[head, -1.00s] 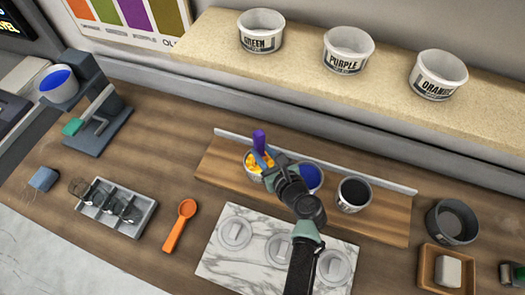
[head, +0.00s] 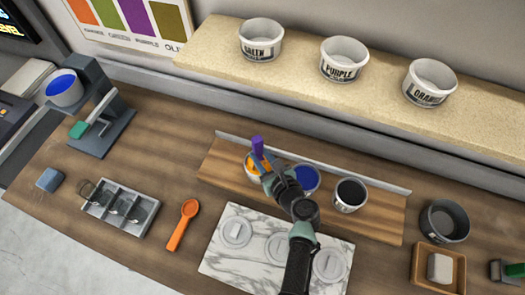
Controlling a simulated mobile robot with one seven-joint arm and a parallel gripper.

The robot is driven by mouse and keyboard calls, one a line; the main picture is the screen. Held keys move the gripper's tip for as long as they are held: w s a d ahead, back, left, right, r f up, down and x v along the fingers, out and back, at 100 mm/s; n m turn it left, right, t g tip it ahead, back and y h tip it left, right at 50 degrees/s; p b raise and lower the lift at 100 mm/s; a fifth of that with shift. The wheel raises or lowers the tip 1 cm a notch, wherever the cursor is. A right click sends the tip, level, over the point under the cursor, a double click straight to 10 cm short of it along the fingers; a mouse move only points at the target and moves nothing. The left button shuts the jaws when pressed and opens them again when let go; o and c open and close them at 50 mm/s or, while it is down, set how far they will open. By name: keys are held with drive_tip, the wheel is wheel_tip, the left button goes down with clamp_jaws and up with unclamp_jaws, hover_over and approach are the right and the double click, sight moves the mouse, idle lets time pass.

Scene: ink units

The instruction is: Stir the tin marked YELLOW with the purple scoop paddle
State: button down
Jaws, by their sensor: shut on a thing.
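A tin with yellow-orange ink (head: 250,166) stands at the left end of the wooden board; the gripper partly covers it and its label is hidden. The purple scoop paddle (head: 257,147) is upright over this tin, its handle showing above my gripper (head: 261,164). My gripper is shut on the paddle. The paddle's lower end is hidden, and I cannot tell how deep it sits in the ink. A tin of blue ink (head: 306,179) is just right of my gripper, partly hidden by my arm. A tin of dark ink (head: 350,194) stands further right.
Empty tubs marked GREEN (head: 261,37), PURPLE (head: 345,62) and ORANGE (head: 430,83) stand on the shelf. An orange scoop (head: 184,224), a grey tray (head: 119,207) and a marble slab (head: 222,262) with lids lie in front. A grey bowl (head: 444,221) is at right.

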sight(261, 143)
drive_tip(key=shift+w+d, duration=0.2)
drive_tip(key=shift+w, duration=0.05)
drive_tip(key=shift+r, duration=0.1)
wheel_tip(261, 143, up, 6)
drive_tip(key=p, duration=0.5)
drive_tip(key=shift+r, duration=1.3)
